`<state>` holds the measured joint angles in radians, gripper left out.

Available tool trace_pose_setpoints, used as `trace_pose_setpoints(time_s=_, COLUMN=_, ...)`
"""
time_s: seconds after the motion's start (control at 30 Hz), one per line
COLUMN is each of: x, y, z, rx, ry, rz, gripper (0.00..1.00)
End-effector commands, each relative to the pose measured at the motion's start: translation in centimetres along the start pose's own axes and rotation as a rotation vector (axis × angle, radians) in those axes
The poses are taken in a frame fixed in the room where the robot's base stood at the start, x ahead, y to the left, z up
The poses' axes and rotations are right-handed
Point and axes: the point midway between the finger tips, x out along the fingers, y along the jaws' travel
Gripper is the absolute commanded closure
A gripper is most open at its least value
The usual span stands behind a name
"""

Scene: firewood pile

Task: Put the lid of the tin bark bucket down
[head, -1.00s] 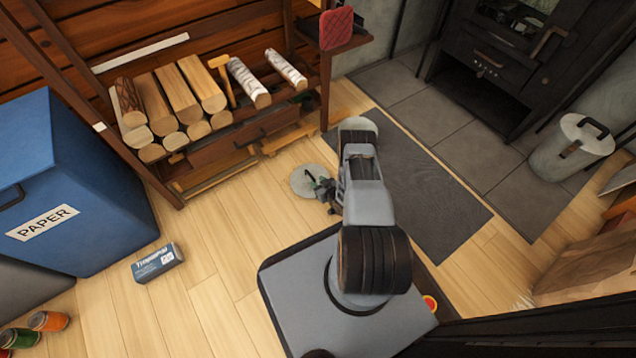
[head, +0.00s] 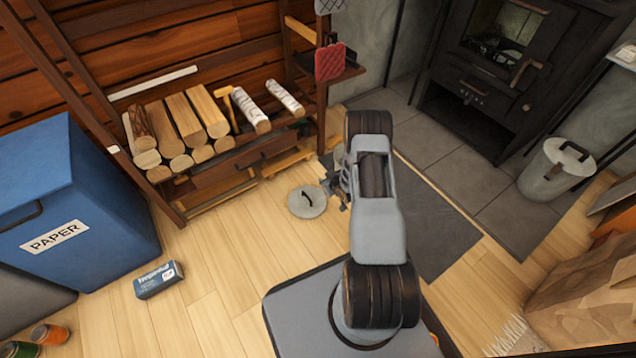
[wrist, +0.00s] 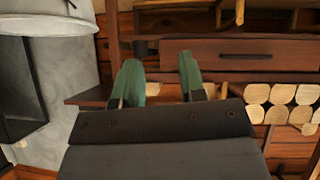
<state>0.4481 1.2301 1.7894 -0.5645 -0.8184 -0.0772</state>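A round pale grey lid (head: 305,209) with a small dark handle lies flat on the wooden floor, in the middle of the head view, in front of the wood shelf. My gripper (head: 338,192) is just right of the lid, apart from its handle and partly hidden by my arm. In the wrist view my gripper (wrist: 160,80) has its two green fingers apart, with nothing between them. A grey tin bucket (head: 545,175) with a dark handle stands at the right, near the stove.
The shelf with logs (head: 185,160) and a drawer is behind the lid. A dark mat (head: 440,235) lies right of my arm, before the black stove (head: 480,105). A blue paper bin (head: 60,190) and small box (head: 158,279) are left. Floor left of the lid is clear.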

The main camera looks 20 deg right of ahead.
Motion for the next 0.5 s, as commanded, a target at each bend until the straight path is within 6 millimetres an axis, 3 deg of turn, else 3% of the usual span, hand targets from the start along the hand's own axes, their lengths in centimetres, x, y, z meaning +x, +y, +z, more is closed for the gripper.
trace_pose_setpoints(time_s=0.03, x=-1.1, y=0.6, z=-3.6, rx=-0.016, ry=-0.033, rz=0.021, gripper=0.62)
trace_pose_setpoints(time_s=0.2, x=-6.4, y=0.8, z=-11.7, rx=-0.014, ry=-0.181, rz=0.083, gripper=0.62)
trace_pose_setpoints(time_s=0.4, x=-15.4, y=-1.7, z=-18.6, rx=0.036, ry=-0.336, rz=0.124, gripper=0.62)
trace_pose_setpoints(time_s=0.5, x=-20.6, y=-3.9, z=-20.5, rx=0.073, ry=-0.408, rz=0.124, gripper=0.62)
